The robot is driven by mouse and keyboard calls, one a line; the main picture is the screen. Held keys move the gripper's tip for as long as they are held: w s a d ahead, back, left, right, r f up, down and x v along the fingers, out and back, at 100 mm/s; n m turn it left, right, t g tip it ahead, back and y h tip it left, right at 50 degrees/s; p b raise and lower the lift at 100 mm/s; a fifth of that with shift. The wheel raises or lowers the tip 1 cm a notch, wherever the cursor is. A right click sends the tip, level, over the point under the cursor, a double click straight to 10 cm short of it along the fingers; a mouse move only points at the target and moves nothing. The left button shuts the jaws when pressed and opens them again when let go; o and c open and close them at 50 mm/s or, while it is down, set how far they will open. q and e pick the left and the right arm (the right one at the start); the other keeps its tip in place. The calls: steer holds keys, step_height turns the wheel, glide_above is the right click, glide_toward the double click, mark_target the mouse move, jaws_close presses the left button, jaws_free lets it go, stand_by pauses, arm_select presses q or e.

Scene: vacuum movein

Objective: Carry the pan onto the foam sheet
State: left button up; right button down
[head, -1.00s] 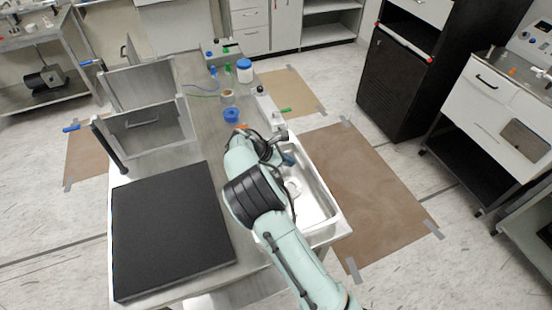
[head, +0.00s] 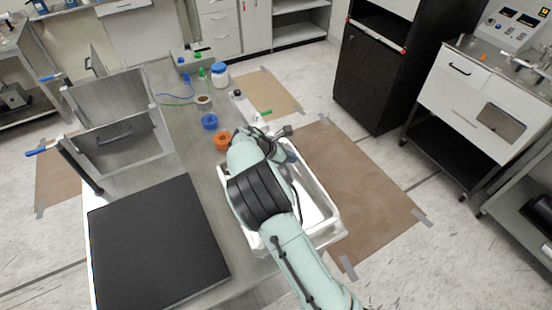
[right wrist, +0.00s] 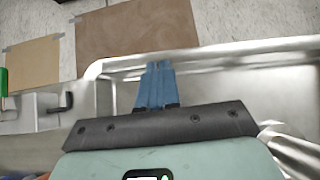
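The pan (head: 316,212) is a shiny rectangular metal tray near the right side of the table. Its middle is hidden behind my right arm. My right gripper (head: 288,156) is at the pan's far part, with blue fingers. In the right wrist view the fingers (right wrist: 157,80) are close together, with their tips at the pan's rim (right wrist: 235,60). They look shut on it, though the contact itself is hard to see. The foam sheet (head: 155,245) is a black square slab lying left of the pan, with its top bare. My left gripper is not in view.
An orange ring (head: 222,140), a blue ring (head: 209,121) and a tape roll (head: 203,102) lie beyond the pan. A blue-lidded jar (head: 219,74) stands farther back. Grey upright panels (head: 118,140) stand behind the foam sheet. A grey table strip lies between sheet and pan.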

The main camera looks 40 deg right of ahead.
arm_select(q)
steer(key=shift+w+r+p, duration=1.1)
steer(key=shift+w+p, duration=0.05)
arm_select(e)
steer(key=s+d, duration=0.2)
steer(key=d, duration=0.7)
steer(key=shift+s+f, duration=0.2)
steer(key=shift+f, duration=0.1)
